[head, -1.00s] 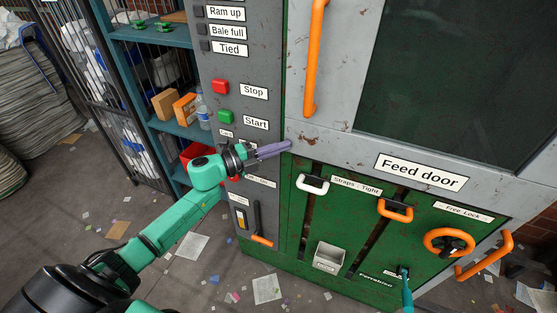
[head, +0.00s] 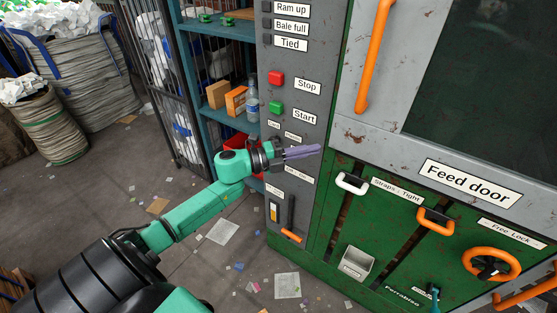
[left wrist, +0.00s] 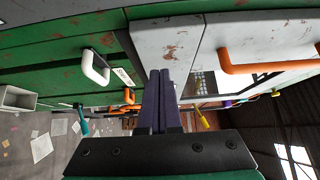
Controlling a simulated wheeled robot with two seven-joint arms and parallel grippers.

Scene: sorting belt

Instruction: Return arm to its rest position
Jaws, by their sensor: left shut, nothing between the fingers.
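My left arm comes in from the lower left in the head view. Its gripper (head: 303,152) has purple fingers, shut and empty, in front of the machine's grey control panel, below the Start button. In the left wrist view the shut fingers (left wrist: 160,85) lie side by side, with the green and grey machine front beyond them. I cannot tell from the head view whether the fingertips touch the machine. My right gripper is not in view.
The baler's orange door handle (head: 373,55), white strap handle (head: 352,184) and orange wheel (head: 491,264) stick out on the right. A blue shelf (head: 225,38) and full sacks (head: 85,80) stand at the back left. The floor between is open, with scattered paper.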

